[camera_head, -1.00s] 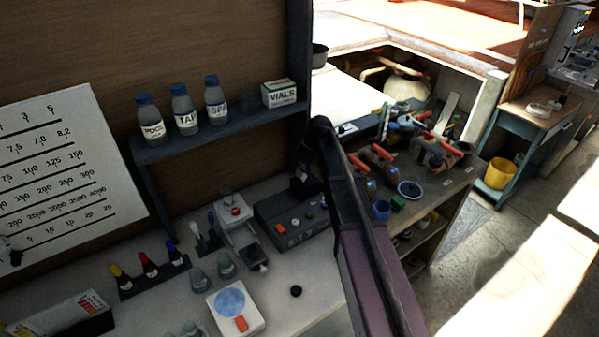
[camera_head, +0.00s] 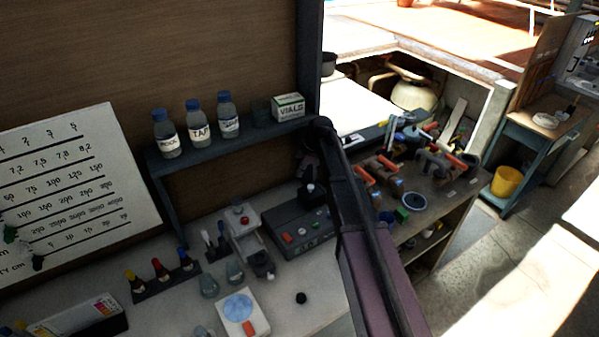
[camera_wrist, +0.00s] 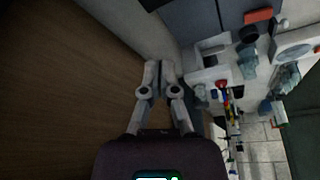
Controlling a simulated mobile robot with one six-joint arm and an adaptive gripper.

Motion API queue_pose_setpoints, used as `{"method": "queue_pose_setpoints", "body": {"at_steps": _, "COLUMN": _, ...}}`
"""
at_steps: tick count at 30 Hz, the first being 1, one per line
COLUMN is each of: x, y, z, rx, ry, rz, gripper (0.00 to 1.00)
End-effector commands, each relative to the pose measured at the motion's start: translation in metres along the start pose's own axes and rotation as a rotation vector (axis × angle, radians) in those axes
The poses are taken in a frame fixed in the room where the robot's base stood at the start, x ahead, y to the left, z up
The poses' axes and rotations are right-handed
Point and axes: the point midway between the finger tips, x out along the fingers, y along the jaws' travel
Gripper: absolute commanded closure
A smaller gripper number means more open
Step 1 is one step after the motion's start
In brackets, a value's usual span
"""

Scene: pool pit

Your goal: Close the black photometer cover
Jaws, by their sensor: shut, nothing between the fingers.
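The photometer looks to be the dark box (camera_head: 297,229) with coloured buttons on the bench in the head view. A black knob-like part (camera_head: 313,192) stands on its back right; whether this is the cover, and whether it is open, I cannot tell. My arm hides the box's right side. A dark grey box, likely the photometer, shows at the top of the wrist view (camera_wrist: 192,22). My gripper (camera_wrist: 158,68) is shut and empty, with the wooden back wall to its left.
Also there are reagent bottles (camera_head: 161,271), a white plate with a blue disc (camera_head: 241,312) and a small black cap (camera_head: 300,297). A shelf (camera_head: 240,137) with bottles and a vials box (camera_head: 288,106) hangs above.

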Motion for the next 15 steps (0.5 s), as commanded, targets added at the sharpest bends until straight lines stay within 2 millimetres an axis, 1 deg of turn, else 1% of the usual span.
{"method": "queue_pose_setpoints", "body": {"at_steps": 1, "x": -0.009, "y": 0.0, "z": -0.001, "rx": 0.001, "ry": 0.0, "rz": 0.0, "gripper": 1.0}}
{"method": "queue_pose_setpoints", "body": {"at_steps": 9, "x": -0.033, "y": 0.0, "z": 0.0, "rx": 0.002, "ry": 0.0, "rz": 0.0, "gripper": 1.0}}
{"method": "queue_pose_setpoints", "body": {"at_steps": 15, "x": -0.047, "y": 0.0, "z": 0.001, "rx": 0.001, "ry": 0.0, "rz": 0.001, "gripper": 1.0}}
